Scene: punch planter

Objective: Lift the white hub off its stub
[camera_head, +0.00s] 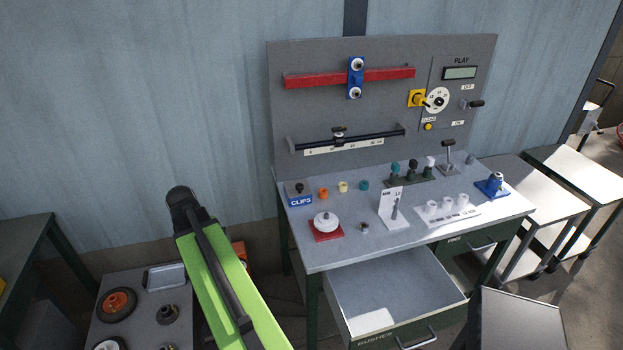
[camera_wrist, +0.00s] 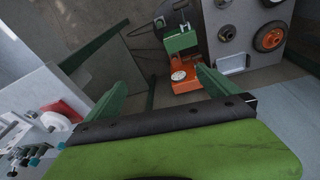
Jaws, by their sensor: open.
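A white round piece (camera_head: 325,220) with a small dark top sits on a red square base (camera_head: 327,236) at the bench's front left. The red base also shows at the left of the wrist view (camera_wrist: 68,108). A black wheel with a pale hub (camera_head: 108,345) is cut off at the lower left of the head view. I cannot tell for sure which is the named hub, and no stub shows clearly. My gripper (camera_wrist: 163,80) is open and empty, its green fingers wide apart in the wrist view, away from the white piece. In the head view my arm hides the fingers.
The bench holds a blue clips box (camera_head: 299,198), coloured bushes, a white card stand (camera_head: 394,212) and a blue block (camera_head: 491,187). An open drawer (camera_head: 385,290) juts from its front. A grey low table (camera_head: 140,320) with an orange-hubbed wheel (camera_head: 116,304) stands lower left.

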